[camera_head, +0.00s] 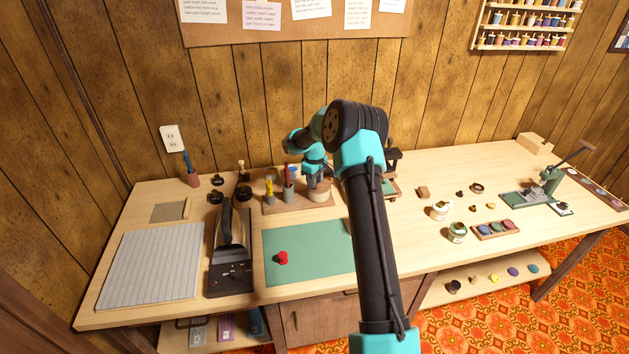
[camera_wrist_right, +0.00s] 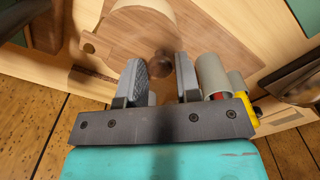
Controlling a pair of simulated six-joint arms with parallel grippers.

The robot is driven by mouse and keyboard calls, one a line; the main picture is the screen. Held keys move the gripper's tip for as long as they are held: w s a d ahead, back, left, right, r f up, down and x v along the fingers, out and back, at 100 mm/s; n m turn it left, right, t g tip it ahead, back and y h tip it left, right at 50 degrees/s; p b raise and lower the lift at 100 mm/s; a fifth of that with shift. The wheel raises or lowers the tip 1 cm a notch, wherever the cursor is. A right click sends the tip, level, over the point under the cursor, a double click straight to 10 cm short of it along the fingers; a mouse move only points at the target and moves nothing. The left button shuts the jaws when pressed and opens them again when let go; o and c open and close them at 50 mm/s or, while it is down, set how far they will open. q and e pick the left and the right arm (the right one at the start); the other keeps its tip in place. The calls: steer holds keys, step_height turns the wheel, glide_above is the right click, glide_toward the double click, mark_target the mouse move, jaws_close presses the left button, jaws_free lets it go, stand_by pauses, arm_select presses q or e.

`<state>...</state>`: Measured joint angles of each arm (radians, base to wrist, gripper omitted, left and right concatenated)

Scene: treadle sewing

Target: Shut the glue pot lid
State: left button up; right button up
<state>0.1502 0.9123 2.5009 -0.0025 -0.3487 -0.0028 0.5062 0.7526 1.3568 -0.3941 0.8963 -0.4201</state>
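My right gripper (camera_head: 314,178) points down over the wooden rack at the back of the table. In the right wrist view its two fingers (camera_wrist_right: 162,75) are apart, with a gap between them. A dark brown round knob (camera_wrist_right: 160,62) shows at the fingertips, between them; I cannot tell whether they touch it. A pale round pot (camera_head: 320,194), which looks like the glue pot, stands beside the gripper at the rack's right end. Its pale rounded side (camera_wrist_right: 150,10) shows in the wrist view. The gripper and arm partly hide it, so the lid's angle is unclear. My left gripper is not in view.
The rack (camera_head: 283,208) also holds a grey cup (camera_head: 288,194) and a yellow item (camera_head: 270,192), close beside the gripper. A green mat (camera_head: 310,262) with a red knob-like piece (camera_head: 282,258) lies in front. A black iron-like tool (camera_head: 232,240) stands left.

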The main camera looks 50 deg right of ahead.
jaws_close()
steer(key=shift+s+n, duration=0.25)
steer(key=shift+n, duration=0.15)
steer(key=shift+o, duration=2)
jaws_free()
steer(key=shift+r, duration=0.1)
step_height(320, 180, up, 17)
steer(key=shift+r, duration=0.15)
